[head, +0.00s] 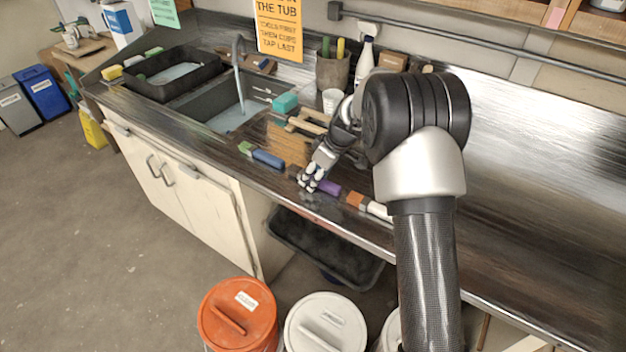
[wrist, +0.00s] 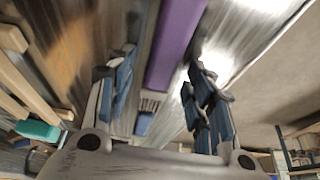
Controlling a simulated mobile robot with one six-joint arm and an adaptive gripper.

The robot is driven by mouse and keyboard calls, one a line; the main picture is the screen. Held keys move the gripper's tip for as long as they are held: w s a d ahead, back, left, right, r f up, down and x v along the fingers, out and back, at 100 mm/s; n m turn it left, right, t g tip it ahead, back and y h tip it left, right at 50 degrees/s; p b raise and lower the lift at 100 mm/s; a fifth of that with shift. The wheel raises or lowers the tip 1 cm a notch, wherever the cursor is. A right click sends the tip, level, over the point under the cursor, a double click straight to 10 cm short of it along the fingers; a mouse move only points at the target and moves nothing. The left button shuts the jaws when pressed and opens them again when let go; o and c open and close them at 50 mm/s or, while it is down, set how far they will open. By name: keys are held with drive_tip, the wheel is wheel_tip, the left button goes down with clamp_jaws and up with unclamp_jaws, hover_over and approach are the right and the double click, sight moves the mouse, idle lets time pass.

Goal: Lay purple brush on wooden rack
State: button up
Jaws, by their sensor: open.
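The purple brush (head: 329,187) lies near the front edge of the metal counter. My gripper (head: 311,180) is low over its left part, partly hiding it. In the wrist view the brush's purple handle (wrist: 176,42) runs away from my open gripper (wrist: 158,82). Its bristle end lies between the two blue-padded fingers, with a gap on both sides. The wooden rack (head: 309,122) stands farther back on the counter, behind my gripper and partly hidden by my arm. Its slats (wrist: 22,90) show at the left of the wrist view.
A blue brush (head: 268,158) lies to the left and an orange-and-white brush (head: 367,205) to the right along the edge. A teal sponge (head: 285,103), a white cup (head: 331,101) and a brush pot (head: 332,72) stand near the rack. The right counter looks clear.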

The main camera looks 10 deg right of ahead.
drive_tip(key=shift+f, duration=0.1)
clamp_jaws()
idle(0.5)
